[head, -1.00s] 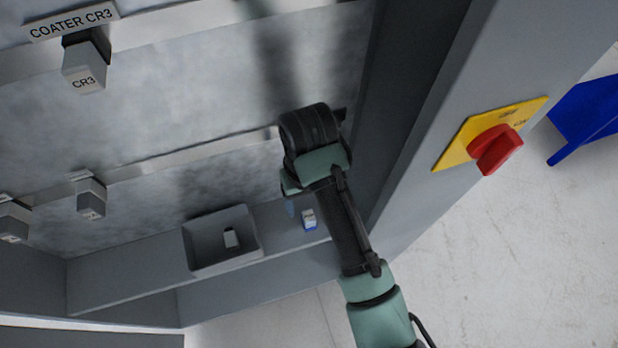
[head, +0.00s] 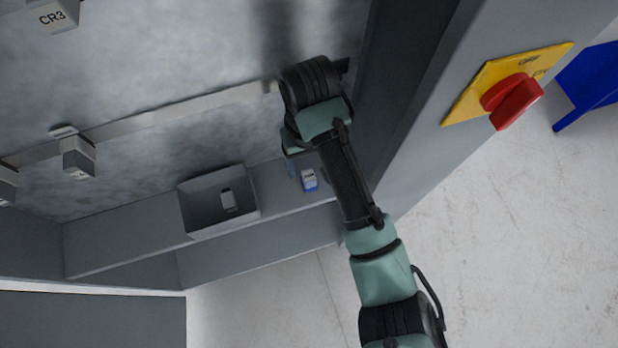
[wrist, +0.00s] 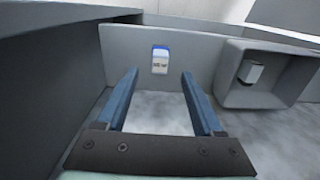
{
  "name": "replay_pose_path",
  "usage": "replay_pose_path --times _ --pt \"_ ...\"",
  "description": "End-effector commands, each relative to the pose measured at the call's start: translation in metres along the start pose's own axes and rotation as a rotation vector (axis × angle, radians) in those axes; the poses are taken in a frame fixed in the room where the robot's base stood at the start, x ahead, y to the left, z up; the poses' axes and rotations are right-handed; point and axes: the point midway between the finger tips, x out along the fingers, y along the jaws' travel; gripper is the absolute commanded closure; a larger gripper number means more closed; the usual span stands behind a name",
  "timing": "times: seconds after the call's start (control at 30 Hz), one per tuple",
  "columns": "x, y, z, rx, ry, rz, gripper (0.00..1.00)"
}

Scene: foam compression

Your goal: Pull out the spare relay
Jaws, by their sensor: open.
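My gripper (wrist: 159,76) is open and empty, its two blue fingers spread wide in the wrist view. A small white block with a blue end (wrist: 160,60) shows between and beyond the fingertips, apart from them, on the grey shelf (wrist: 205,50). Its label is too small to read. It also shows in the head view (head: 309,180), right of a grey tray (head: 188,222). A small grey-white relay-like block (head: 228,200) lies in that tray. I cannot tell which block is the spare relay. In the head view my arm hides most of my gripper; a bluish finger shows left of the blue-ended block.
Relay blocks hang on cabinet rails, one labelled CR3 (head: 55,14) and another (head: 78,160) lower down. The cabinet's side post stands right of my arm, with a red rotary switch (head: 512,100) on a yellow plate. The shelf is clear around the blue-ended block.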

Motion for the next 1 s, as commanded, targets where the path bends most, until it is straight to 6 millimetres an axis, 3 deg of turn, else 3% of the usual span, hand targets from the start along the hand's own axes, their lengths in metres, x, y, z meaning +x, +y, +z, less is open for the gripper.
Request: replay_pose_path --times 0.03,0.1,0.4,1.0 --pt "0.014 0.0 0.0 -0.001 0.0 0.001 0.31" --pt "0.024 0.0 0.0 -0.001 0.001 0.001 0.31" --pt "0.057 0.0 0.0 0.0 0.0 -0.001 0.31" --pt "0.061 0.0 0.0 -0.001 0.001 0.0 0.31"
